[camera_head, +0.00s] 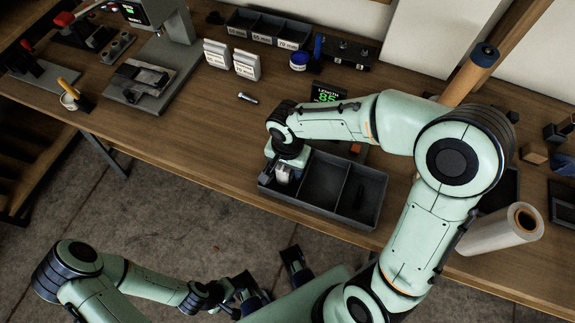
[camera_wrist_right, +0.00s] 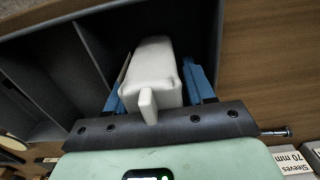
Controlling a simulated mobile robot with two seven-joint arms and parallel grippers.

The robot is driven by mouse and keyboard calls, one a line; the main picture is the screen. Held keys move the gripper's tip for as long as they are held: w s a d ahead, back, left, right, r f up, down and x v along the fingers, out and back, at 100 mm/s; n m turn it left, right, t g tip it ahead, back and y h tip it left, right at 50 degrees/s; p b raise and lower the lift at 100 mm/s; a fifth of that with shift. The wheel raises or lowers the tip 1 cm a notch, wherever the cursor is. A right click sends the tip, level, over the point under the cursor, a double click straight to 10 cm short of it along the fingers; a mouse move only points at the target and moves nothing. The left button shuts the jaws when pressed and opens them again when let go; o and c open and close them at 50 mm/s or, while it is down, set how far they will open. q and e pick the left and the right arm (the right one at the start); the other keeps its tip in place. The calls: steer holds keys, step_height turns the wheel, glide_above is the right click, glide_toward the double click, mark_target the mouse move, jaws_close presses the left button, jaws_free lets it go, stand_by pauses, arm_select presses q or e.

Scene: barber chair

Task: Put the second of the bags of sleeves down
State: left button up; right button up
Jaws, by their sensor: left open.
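My right gripper (camera_wrist_right: 160,90) is low in the left compartment of a dark divided tray (camera_head: 325,211) at the table's front edge. Its blue fingers lie close along both sides of a white bag (camera_wrist_right: 152,75) with a small tab, and it looks shut on it. In the head view the white bag (camera_head: 283,174) shows just under the gripper, partly hidden by it. Whether the bag touches the tray floor cannot be told. My left gripper (camera_head: 270,284) is open and empty, low in front of the table. Two white labelled packs (camera_head: 217,53) (camera_head: 247,65) stand farther back; one label reads "Sleeves 70 mm" in the wrist view (camera_wrist_right: 292,165).
A dark bin with labelled compartments (camera_head: 268,30) stands at the back. A length display (camera_head: 328,94) is behind my right forearm. A small metal pen-like piece (camera_head: 248,98) lies on the table. A clear film roll (camera_head: 495,230) is at right. The tray's middle compartment (camera_head: 325,182) looks empty.

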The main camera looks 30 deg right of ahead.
steer(key=shift+r+p, duration=0.3)
steer(key=shift+r, duration=0.25)
step_height(320, 180, up, 11)
steer(key=shift+r+p, duration=0.15)
steer(key=shift+p, duration=0.7)
